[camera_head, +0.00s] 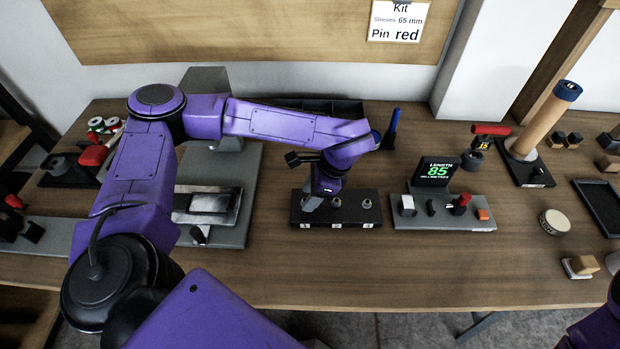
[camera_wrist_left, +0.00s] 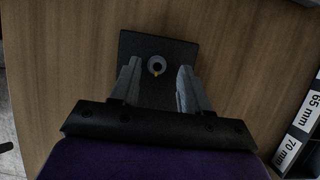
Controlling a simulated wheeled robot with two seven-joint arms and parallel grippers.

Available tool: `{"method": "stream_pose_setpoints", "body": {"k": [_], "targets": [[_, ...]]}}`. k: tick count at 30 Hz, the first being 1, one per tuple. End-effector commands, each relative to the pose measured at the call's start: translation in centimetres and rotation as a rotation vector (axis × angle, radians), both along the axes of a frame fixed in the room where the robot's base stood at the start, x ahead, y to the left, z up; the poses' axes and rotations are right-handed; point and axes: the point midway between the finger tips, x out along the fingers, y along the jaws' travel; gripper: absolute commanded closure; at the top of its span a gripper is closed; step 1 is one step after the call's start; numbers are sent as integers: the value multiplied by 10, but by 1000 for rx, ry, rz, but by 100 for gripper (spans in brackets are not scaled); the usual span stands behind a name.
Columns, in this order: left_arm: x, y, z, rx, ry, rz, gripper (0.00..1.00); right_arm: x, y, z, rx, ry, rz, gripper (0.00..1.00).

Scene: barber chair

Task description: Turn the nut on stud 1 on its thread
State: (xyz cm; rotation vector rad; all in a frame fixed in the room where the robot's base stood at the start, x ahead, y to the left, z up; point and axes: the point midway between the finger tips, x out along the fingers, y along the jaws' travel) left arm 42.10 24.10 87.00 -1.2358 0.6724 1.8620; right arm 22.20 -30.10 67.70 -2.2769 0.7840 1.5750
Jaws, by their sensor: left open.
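A black block (camera_head: 350,211) with numbered labels 1, 2 and 3 on its front edge lies on the bench in the head view. Round metal nuts or studs show at position 2 (camera_head: 337,202) and position 3 (camera_head: 367,203). My left gripper (camera_head: 312,201) is at the block's left end, over label 1, and hides stud 1 there. In the left wrist view, the gripper (camera_wrist_left: 159,66) is open, with a finger on each side of a round nut (camera_wrist_left: 157,65) with a small yellow mark. The fingers look apart from the nut; their height over it is unclear. My right gripper is out of view.
A blue-topped wooden post (camera_head: 545,122) stands further right. A grey machine base (camera_head: 240,190) is to the left. A black bin (camera_head: 335,107) is behind. Bench in front of the block is clear.

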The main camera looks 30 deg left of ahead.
Motion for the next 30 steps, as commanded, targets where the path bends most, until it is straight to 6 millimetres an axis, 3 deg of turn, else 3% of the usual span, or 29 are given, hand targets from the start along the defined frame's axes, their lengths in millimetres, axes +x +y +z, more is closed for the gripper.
{"method": "stream_pose_setpoints", "body": {"k": [8, 13, 23, 30], "targets": [[-1, 0, -4, 0, -1, -4, 54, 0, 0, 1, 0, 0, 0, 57], [-1, 0, -4, 0, -1, -4, 100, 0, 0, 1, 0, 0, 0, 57], [0, 0, -4, -1, -2, -29, 100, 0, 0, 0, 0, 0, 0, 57], [-1, -1, -3, -1, -3, -146, 100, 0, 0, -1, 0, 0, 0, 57]]}}
